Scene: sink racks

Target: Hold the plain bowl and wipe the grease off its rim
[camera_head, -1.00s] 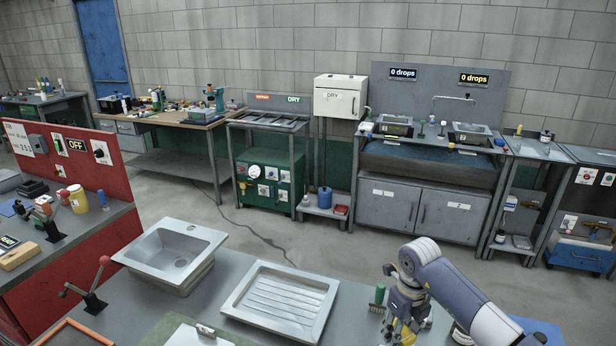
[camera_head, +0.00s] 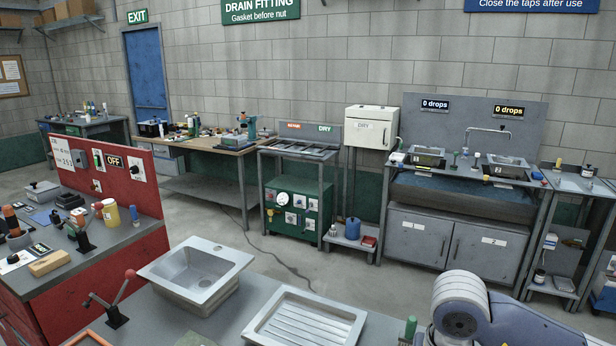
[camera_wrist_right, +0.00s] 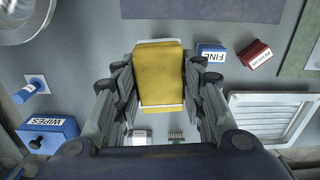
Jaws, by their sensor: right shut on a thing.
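My right gripper (camera_wrist_right: 160,95) is shut on a yellow pad (camera_wrist_right: 160,75) in the right wrist view, held above the grey bench. A square steel sink bowl (camera_head: 172,266) with a hole in its back ledge sits on the near bench in the head view. Part of a round metal vessel (camera_wrist_right: 40,32) shows at the top left of the wrist view, apart from the gripper. I cannot tell which one is the plain bowl, and no grease is visible on either. The right gripper is below the head view. My left gripper is not in view.
A ribbed drainer (camera_head: 262,330) lies right of the sink bowl. In the wrist view are a blue wipes box (camera_wrist_right: 50,140), a blue FINE block (camera_wrist_right: 210,52), a red MEDIUM block (camera_wrist_right: 255,54) and a small brush (camera_wrist_right: 177,139). A red-handled lever clamp (camera_head: 112,305) stands on the near bench.

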